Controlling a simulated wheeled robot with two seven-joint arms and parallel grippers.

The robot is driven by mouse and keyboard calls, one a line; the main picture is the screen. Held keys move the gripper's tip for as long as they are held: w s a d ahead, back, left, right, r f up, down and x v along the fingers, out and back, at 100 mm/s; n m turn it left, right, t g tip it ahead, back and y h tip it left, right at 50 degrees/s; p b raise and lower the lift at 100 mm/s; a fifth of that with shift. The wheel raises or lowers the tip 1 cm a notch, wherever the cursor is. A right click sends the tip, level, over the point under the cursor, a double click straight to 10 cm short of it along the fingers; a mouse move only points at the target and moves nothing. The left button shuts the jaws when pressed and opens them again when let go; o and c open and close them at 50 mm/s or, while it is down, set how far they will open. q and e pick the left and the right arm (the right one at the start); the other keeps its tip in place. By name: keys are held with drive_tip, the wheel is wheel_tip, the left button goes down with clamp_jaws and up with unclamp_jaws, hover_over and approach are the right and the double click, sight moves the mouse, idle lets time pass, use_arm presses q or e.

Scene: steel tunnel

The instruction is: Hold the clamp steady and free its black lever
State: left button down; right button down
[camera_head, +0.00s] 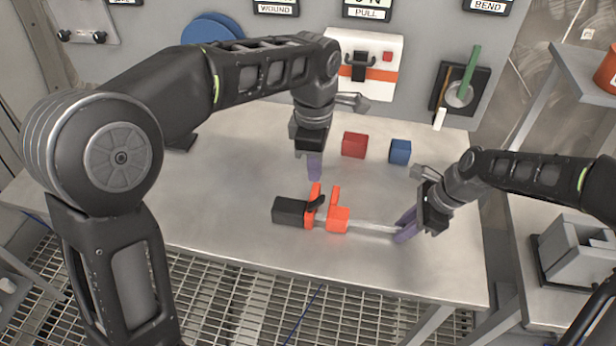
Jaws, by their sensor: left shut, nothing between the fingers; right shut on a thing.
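The clamp (338,219) lies on the steel table, with orange-red jaws, a silver bar running right and a black handle (289,210) at its left end. Its black lever (316,202) is a small dark piece beside the left orange jaw. My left gripper (314,172) points down just above and behind the jaws, its purple fingers shut and empty, apart from the lever as far as I can tell. My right gripper (405,226) is shut on the right end of the silver bar, its purple fingers around it.
A red cube (354,145) and a blue cube (400,152) sit on the table (230,180) behind the clamp. A wall panel behind carries a white box with an orange stripe (364,70) and a green lever (470,70). The table's left part is mostly clear.

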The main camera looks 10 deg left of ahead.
use_arm(q)
drive_tip(key=r, duration=0.1)
drive_tip(key=d+r, duration=0.1)
drive_tip(key=r, duration=0.2)
drive_tip(key=shift+d+r, duration=0.3)
drive_tip(key=shift+d, duration=0.1)
use_arm(e)
drive_tip(key=c, duration=1.2)
unclamp_jaws()
drive_tip(key=shift+o, duration=0.2)
drive_tip(key=v, duration=1.2)
